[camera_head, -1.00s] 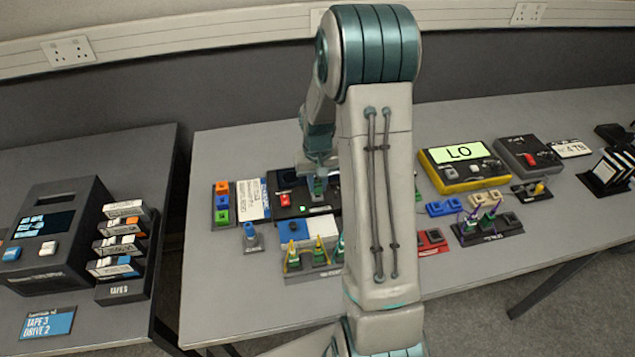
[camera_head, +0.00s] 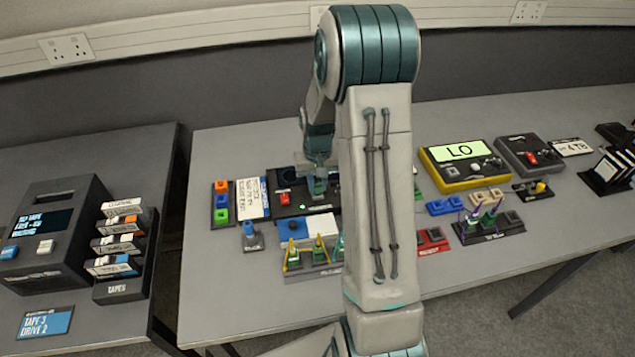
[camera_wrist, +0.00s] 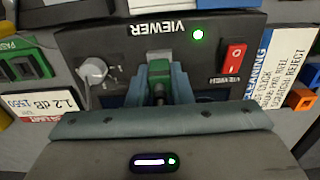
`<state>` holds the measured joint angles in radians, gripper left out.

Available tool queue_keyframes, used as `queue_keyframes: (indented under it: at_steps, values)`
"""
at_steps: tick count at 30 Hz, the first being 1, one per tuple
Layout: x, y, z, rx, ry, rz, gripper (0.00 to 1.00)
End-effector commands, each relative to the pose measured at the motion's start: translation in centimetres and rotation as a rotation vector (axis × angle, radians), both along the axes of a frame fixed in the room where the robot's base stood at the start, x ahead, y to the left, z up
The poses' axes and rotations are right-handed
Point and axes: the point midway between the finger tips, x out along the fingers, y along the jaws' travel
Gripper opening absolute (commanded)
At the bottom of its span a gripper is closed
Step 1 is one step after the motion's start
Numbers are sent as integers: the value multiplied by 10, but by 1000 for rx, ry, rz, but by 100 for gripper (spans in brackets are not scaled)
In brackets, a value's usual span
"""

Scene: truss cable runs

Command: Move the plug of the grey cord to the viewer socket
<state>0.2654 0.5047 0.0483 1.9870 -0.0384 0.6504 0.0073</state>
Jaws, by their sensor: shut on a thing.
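The viewer (camera_wrist: 120,43) is a dark box with upside-down lettering, a lit green lamp (camera_wrist: 198,34) and a red switch (camera_wrist: 235,57) in the wrist view. In the head view my gripper (camera_head: 318,188) is over the viewer (camera_head: 293,209), partly hidden by my arm.
A round grey knob (camera_wrist: 93,70) is left of the plug. The cleaning card (camera_wrist: 288,60) lies right of the viewer. In the head view, a rack of plugs with yellow cords (camera_head: 305,258) stands in front, and a yellow LO meter (camera_head: 463,165) stands to the right.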

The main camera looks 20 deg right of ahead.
Motion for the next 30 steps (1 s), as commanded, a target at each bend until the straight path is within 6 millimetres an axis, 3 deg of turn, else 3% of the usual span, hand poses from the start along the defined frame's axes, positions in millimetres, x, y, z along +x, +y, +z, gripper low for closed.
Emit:
queue_keyframes:
  at_steps: [22,23,25,30]
  values:
    - [0,0,-8,0,0,0,0]
    - [0,0,-8,0,0,0,25]
    - [0,0,-8,0,0,0,44]
    - [0,0,-8,0,0,0,45]
